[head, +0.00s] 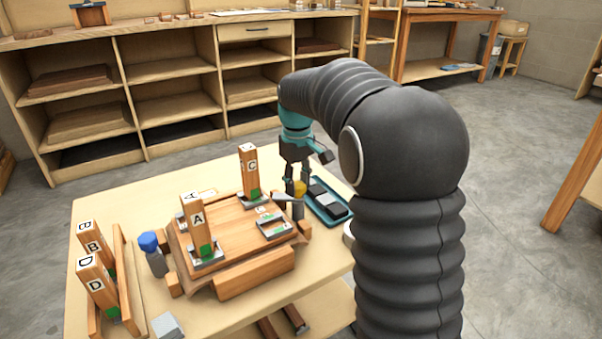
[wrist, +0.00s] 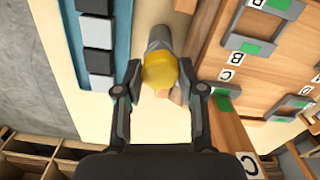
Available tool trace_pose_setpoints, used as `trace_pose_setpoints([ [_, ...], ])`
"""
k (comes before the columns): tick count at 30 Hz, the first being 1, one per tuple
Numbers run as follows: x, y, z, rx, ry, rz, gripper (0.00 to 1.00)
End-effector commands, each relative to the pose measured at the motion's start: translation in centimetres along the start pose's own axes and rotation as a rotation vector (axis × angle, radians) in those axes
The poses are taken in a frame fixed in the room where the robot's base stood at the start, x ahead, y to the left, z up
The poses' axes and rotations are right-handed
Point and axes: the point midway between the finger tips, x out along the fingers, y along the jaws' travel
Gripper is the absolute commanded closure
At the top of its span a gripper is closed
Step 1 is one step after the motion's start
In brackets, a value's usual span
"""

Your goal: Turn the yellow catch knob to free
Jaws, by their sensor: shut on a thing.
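The yellow catch knob (head: 299,188) tops a grey post at the right side of the wooden fixture (head: 240,230). In the wrist view the yellow knob (wrist: 159,71) sits between my fingertips, with its grey post behind it. My gripper (head: 296,186) reaches down from above with its fingers on either side of the knob; the wrist view shows both fingers (wrist: 161,92) shut on it. Whether the catch stands at locked or free cannot be read. A blue-topped knob (head: 148,242) on a similar grey post stands left of the fixture.
Wooden posts A (head: 196,222) and C (head: 249,172) stand upright in metal brackets. Posts B (head: 92,243) and D (head: 98,285) stand in a rack at left. A teal tray (head: 331,214) with dark and light blocks lies close right of the knob. Shelving (head: 140,90) stands behind the table.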

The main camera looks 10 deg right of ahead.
Motion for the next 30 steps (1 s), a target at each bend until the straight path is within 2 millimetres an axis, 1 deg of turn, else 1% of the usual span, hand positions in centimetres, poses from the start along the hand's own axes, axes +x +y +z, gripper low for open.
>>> trace_pose_setpoints([
  [1,-0.55,0.41,-0.13,0.046,0.008,0.01,0.96],
  [21,-0.37,0.28,-0.15,0.673,0.01,0.006,0.96],
  [30,-0.24,0.1,-0.21,0.887,0.009,0.004,0.96],
])
